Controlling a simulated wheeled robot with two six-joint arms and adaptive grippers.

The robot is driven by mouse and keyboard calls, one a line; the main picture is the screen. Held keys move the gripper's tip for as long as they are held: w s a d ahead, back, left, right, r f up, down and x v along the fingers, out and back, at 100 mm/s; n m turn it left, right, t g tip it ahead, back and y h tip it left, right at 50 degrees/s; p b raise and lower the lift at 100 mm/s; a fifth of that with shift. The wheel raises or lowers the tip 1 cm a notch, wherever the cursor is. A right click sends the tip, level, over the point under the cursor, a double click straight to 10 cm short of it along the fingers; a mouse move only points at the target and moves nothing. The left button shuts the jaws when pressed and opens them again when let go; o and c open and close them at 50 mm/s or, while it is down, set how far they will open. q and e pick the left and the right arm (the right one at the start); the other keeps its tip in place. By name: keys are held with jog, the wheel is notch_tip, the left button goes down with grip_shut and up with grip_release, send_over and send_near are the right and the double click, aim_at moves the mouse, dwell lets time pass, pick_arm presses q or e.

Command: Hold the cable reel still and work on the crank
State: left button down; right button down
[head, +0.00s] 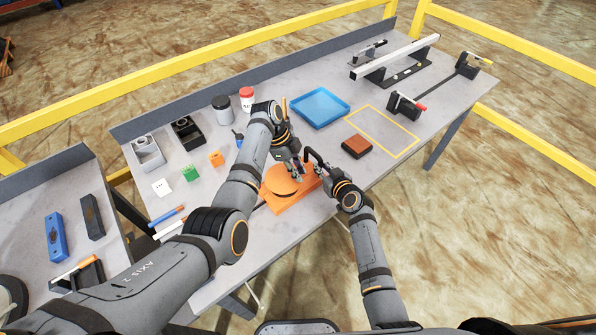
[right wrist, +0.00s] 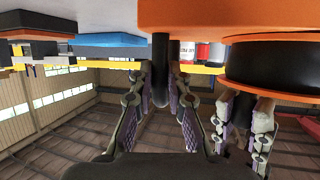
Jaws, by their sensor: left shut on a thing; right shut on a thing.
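The cable reel is an orange disc (head: 280,181) over a dark drum on an orange base near the table's front edge. Its dark drum (right wrist: 275,65) also shows in the right wrist view. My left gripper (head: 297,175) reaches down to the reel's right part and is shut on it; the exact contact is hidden. Its fingers also show beside the drum in the right wrist view. The crank shows there as a dark upright post (right wrist: 160,60) between the fingers of my right gripper (right wrist: 161,85), which is shut on it, beside the reel.
Jars stand behind my left arm. A rack with a long bar (head: 395,57) stands at the far right.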

aim_at(284, 174)
pick_arm(q)
jog(key=shift+w, duration=0.1)
jog(key=c, duration=1.2)
grip_release()
jog(key=shift+a+r, duration=0.1)
jog(key=shift+r, duration=0.05)
jog(key=v, duration=1.1)
jog(key=shift+r, duration=0.4)
